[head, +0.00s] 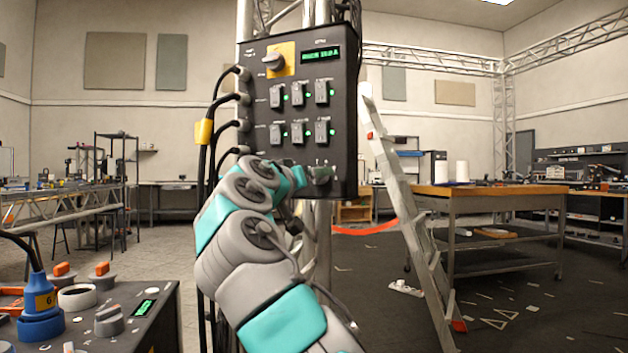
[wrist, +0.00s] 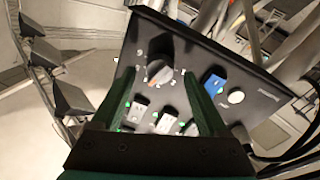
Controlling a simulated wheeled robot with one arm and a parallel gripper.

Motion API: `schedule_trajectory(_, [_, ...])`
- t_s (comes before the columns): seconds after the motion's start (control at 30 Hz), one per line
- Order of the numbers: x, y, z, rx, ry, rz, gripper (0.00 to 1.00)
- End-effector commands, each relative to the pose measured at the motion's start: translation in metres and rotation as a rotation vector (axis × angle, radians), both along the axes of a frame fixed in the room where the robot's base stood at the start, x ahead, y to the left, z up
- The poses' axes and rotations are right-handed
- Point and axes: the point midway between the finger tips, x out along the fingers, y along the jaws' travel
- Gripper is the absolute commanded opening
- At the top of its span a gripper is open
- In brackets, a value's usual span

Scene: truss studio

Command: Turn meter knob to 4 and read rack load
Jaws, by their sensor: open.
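The black rack panel (head: 347,100) hangs on the truss in front of me. A grey knob with an orange pointer mark (wrist: 160,72), apparently the meter knob, is on the panel's face in the wrist view. My gripper (wrist: 157,79) is open; its two green fingertips appear on either side of this knob, with gaps. I cannot tell how far off they are. In the head view my gripper (head: 320,181) is at the panel's lower edge and hides part of it. The green display (head: 320,54) is lit at the top right, its text too small to read surely.
Several switches (head: 299,93) with green lights fill the panel's middle. A larger knob (head: 273,62) sits on a yellow plate. Black cables (head: 210,150) hang at its left side. A ladder (head: 404,215) leans right. A console (head: 130,320) stands front left.

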Motion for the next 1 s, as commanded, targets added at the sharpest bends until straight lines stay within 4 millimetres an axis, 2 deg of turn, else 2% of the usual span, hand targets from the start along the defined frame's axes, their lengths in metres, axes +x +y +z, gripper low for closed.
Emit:
schedule_trajectory(0.2, [-0.034, 0.014, -0.004, -0.001, -0.005, 0.003, 0.77])
schedule_trajectory(0.4, [-0.055, 0.022, -0.004, -0.001, -0.004, 0.002, 0.77])
schedule_trajectory(0.87, [-0.057, 0.022, -0.004, -0.001, -0.001, -0.001, 0.77])
schedule_trajectory(1.0, [-0.053, 0.008, -0.002, -0.014, 0.024, -0.04, 0.77])
